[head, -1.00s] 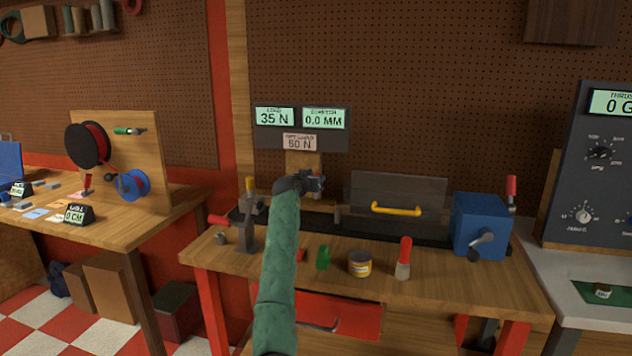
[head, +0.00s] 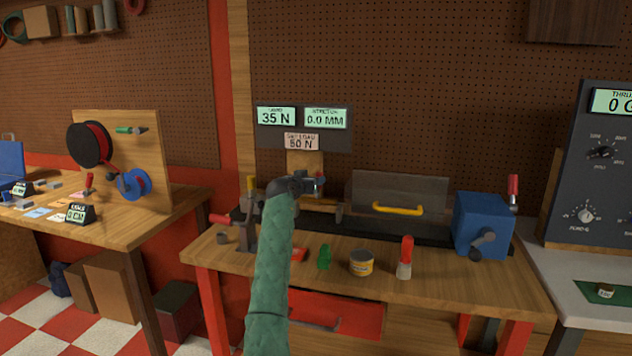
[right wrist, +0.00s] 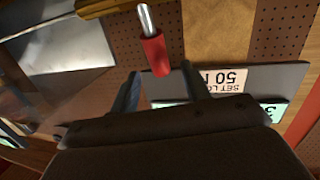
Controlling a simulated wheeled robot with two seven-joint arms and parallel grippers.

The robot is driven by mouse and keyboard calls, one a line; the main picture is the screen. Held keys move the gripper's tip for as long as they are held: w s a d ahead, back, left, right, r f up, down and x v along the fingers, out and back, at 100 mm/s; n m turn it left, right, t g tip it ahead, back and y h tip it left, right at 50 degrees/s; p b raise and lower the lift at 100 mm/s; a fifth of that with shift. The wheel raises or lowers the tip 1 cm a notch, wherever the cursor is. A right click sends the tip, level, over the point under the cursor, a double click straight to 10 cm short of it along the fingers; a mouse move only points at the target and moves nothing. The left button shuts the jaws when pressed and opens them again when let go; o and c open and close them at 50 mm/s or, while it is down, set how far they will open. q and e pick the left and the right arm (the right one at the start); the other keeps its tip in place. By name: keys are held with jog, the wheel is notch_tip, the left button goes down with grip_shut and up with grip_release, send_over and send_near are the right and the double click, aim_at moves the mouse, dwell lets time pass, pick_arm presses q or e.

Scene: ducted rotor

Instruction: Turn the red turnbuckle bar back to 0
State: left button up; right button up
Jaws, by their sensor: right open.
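The red turnbuckle bar (right wrist: 153,55) shows in the right wrist view as a bare metal rod with a red sleeve on its end. Its red end reaches between the two fingers of my right gripper (right wrist: 160,76), which is open, with a gap visible on both sides. I cannot tell whether either finger touches it. In the head view my right gripper (head: 311,187) is in front of the wooden post below the readouts, and the bar is mostly hidden there. The load readout (head: 276,117) shows 35 N and the stretch readout (head: 325,118) shows 0.0 MM. My left gripper is not in view.
A clear guard with a yellow handle (head: 397,209) stands right of the gripper. A blue crank box (head: 482,225) is at the bench's right end. A green piece (head: 324,257), a yellow tin (head: 361,262) and a red-handled brush (head: 405,257) stand along the front.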

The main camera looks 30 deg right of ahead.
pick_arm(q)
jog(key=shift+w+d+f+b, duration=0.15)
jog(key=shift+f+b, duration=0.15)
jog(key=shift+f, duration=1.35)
pick_arm(e)
jog(key=shift+v, duration=2.05)
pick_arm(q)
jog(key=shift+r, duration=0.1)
